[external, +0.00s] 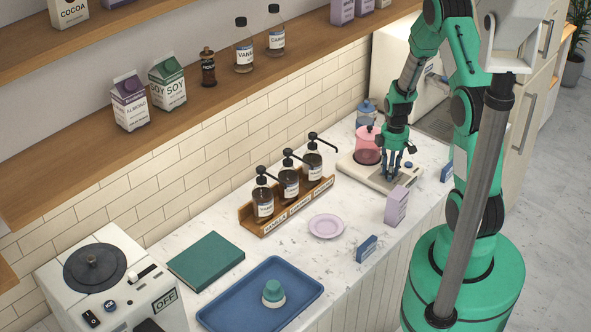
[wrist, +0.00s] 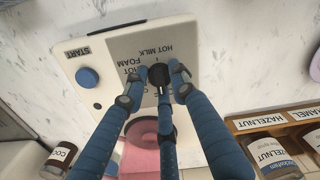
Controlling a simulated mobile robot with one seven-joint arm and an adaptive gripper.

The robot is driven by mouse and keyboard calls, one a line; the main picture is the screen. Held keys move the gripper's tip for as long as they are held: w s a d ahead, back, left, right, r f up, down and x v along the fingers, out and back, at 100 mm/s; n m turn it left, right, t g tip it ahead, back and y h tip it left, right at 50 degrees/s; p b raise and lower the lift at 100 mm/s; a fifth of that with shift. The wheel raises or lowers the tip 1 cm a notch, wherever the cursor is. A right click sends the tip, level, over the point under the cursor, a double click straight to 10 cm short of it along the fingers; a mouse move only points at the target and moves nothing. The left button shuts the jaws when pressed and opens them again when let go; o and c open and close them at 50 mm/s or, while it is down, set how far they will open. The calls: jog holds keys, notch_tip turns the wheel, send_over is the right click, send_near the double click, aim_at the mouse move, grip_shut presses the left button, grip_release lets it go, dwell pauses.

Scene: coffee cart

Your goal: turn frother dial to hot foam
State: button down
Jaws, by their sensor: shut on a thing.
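The frother (external: 352,166) is a pale low base at the far end of the counter with a pink jug (external: 367,138) on it. In the wrist view its panel (wrist: 110,55) shows a blue START button (wrist: 87,77) and printed labels; HOT MILK and FOAM are legible, others are partly covered. The black dial (wrist: 158,74) sits between my fingertips. My gripper (wrist: 158,80) is shut on the dial, with blue fingers on both sides. In the external view my gripper (external: 391,174) points down at the base and hides the dial. I cannot tell which label the dial points to.
A lilac carton (external: 397,206) stands just in front of the frother. A wooden rack (external: 290,212) of syrup pump bottles is to its left, with a lilac plate (external: 326,226) nearby. A blue jar (external: 366,112) is behind the pink jug.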

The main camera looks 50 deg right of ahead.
jog(key=m, duration=0.6)
jog(key=shift+b, duration=0.4)
jog(key=m, duration=0.5)
jog(key=shift+m, duration=0.4)
jog(key=m+b, duration=0.1)
jog(key=m, duration=1)
jog(key=shift+m, duration=0.3)
jog(key=c, duration=1.4)
grip_release()
jog(key=shift+r, duration=0.1)
